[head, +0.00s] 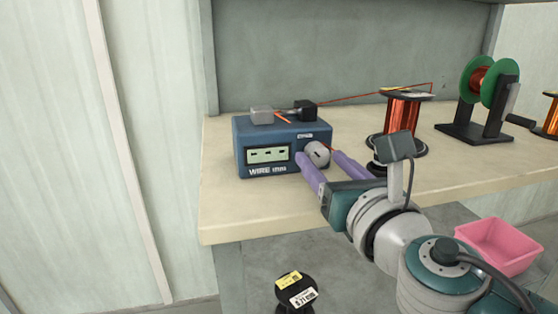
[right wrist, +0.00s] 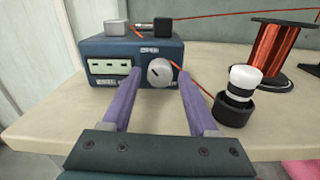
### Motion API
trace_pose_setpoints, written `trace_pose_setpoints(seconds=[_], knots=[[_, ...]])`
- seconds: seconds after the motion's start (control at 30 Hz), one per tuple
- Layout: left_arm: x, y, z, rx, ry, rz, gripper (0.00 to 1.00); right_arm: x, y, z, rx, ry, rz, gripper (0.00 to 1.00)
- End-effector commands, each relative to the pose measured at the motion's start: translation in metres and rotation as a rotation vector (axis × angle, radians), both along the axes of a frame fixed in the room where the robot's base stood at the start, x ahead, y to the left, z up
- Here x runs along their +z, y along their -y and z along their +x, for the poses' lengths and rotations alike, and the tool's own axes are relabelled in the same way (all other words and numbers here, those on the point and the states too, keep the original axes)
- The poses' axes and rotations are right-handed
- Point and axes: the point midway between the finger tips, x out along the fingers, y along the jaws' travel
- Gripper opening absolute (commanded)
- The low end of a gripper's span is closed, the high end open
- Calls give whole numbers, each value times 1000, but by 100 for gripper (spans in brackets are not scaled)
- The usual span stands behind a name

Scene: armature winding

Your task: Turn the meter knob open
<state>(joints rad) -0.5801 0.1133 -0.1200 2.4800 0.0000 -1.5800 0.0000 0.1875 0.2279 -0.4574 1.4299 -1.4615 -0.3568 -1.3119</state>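The meter (head: 268,133) is a blue box with a small display and "WIRE" lettering, on the bench near its left end; it also shows in the right wrist view (right wrist: 140,49). Its round pale-grey knob (head: 317,153) is on the front, right of the display. In the right wrist view the knob (right wrist: 160,72) bears a dark slanted mark. My right gripper (head: 319,158) is open, its two purple fingers spread and pointing at the meter front, with the knob between the tips in the picture. I cannot tell whether they touch it. My left gripper is not in view.
A copper wire spool (head: 402,112) stands right of the meter, and a green-flanged spool (head: 484,82) on a black stand is farther right. A white-and-black capped item (right wrist: 242,85) stands close right of my fingers. A pink bin (head: 497,247) is below the bench (head: 235,210).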

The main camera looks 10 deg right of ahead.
Motion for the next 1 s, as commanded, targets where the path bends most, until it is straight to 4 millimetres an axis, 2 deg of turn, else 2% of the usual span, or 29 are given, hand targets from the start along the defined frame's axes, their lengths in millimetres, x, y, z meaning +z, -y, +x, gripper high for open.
trace_pose_setpoints(seconds=[0.07,0.37,0.47,0.8,1.0], knots=[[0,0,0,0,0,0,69,0,0,0,0,0,1,70],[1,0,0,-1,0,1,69,0,0,-3,0,-1,1,70],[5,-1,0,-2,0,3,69,0,1,-15,1,-3,0,70],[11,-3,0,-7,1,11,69,0,4,-80,0,-3,2,70],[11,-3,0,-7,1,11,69,0,6,-98,0,-1,1,70]])
